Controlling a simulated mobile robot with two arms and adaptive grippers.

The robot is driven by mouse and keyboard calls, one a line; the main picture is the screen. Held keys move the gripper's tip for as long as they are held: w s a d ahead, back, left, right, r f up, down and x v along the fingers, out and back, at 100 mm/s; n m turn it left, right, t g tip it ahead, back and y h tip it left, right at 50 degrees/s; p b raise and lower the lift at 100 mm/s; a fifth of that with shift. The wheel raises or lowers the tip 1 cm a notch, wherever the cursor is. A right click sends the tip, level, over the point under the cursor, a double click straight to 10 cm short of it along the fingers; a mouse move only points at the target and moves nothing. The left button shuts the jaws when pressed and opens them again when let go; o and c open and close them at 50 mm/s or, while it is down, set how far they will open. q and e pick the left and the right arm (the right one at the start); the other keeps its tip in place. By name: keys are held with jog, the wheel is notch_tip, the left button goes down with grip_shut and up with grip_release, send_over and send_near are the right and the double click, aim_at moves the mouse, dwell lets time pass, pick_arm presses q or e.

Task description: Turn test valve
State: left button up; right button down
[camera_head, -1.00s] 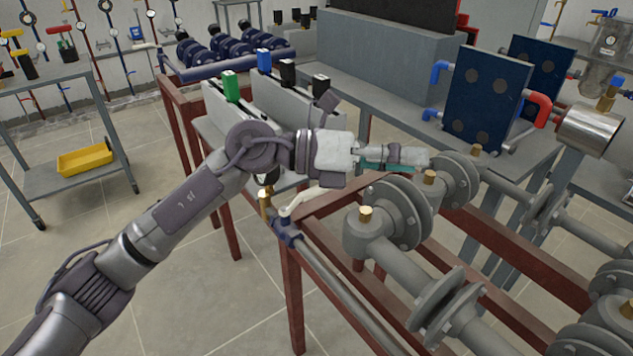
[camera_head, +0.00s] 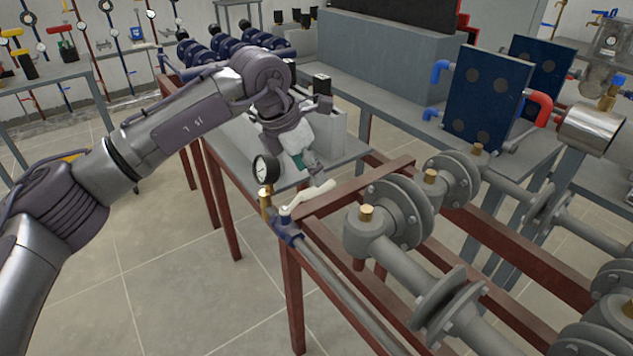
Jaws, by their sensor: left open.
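The test valve has a blue body (camera_head: 288,232) and a pale lever handle (camera_head: 308,197). It sits at the corner of the dark red frame, in the middle of the head view. The handle slants up to the right. My left gripper (camera_head: 316,174) points down just above the handle's far end and is open. I cannot tell whether its fingers touch the handle. A pressure gauge (camera_head: 265,169) stands upright on a brass fitting left of the valve. My right gripper is out of view.
Large grey flanged pipes (camera_head: 405,210) with brass caps fill the right of the dark red frame (camera_head: 365,182). A grey table with blue plates (camera_head: 485,98) stands behind. The tiled floor (camera_head: 180,270) at the lower left is clear.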

aim_at(308, 196)
pick_arm(q)
jog(key=shift+x, duration=2.35)
jog(key=shift+r, duration=0.1)
grip_shut()
